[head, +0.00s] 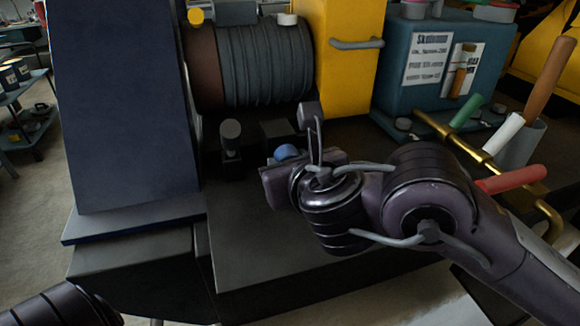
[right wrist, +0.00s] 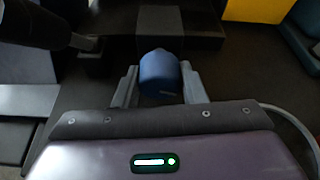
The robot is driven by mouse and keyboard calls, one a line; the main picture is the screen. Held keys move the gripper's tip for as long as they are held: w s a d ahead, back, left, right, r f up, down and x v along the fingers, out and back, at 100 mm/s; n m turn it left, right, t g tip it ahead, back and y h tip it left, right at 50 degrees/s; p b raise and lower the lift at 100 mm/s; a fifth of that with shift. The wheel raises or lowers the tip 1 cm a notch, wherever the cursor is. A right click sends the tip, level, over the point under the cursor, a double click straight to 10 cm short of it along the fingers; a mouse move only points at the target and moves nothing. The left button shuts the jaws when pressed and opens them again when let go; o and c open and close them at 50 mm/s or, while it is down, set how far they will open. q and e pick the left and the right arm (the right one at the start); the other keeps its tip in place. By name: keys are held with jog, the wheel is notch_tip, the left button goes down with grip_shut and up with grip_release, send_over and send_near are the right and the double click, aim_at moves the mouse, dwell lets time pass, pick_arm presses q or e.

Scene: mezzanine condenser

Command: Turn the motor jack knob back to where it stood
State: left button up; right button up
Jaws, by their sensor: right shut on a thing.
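The blue motor jack knob (head: 288,152) shows partly above my right gripper in the head view, low on the dark base in front of the ribbed motor (head: 262,68). In the right wrist view the knob (right wrist: 160,72) is a blue rounded cylinder with a pale mark on its side. My right gripper (right wrist: 161,84) has one grey finger on each side of it and is shut on it. In the head view the gripper's body hides its fingers and the lower part of the knob. My left gripper is out of view; only part of my left arm shows at the bottom left.
A black upright post (head: 230,140) stands left of the knob. A yellow block (head: 345,55) stands behind, and a tall dark blue panel (head: 120,100) at left. A teal box (head: 440,60), brass pipe (head: 470,150) and several handled tools are at right. The front of the dark base is clear.

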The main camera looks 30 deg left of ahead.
jog(key=shift+m+g+y+b, duration=0.4)
jog(key=shift+m+b, duration=0.2)
jog(key=shift+m, duration=0.1)
jog(key=o, duration=1)
jog(key=shift+v, duration=3.95)
